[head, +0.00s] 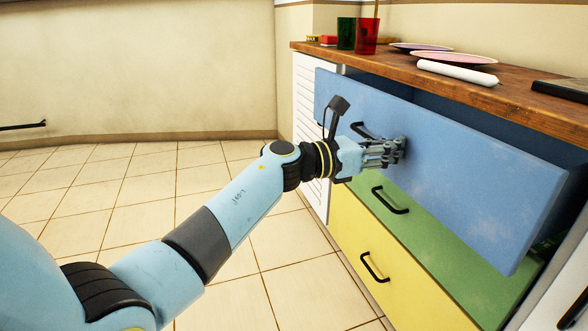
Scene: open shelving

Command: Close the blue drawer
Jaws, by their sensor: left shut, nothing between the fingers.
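The blue drawer (470,150) is the top one of a drawer unit at the right. It is pulled out, with a dark gap behind its front. Its black handle (359,130) is partly hidden by my left gripper. My left gripper (402,149) is shut and empty, its fingertips at the blue front, just right of the handle. They appear to touch the front, but exact contact is hard to tell. My right gripper is out of view.
Below are a green drawer (440,232) and a yellow drawer (395,275), both seemingly shut. The wooden top (400,62) bears a green cup (346,33), a red cup (367,36), plates (455,58), a white cylinder (457,73) and a dark flat object (562,89). Tiled floor is clear at left.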

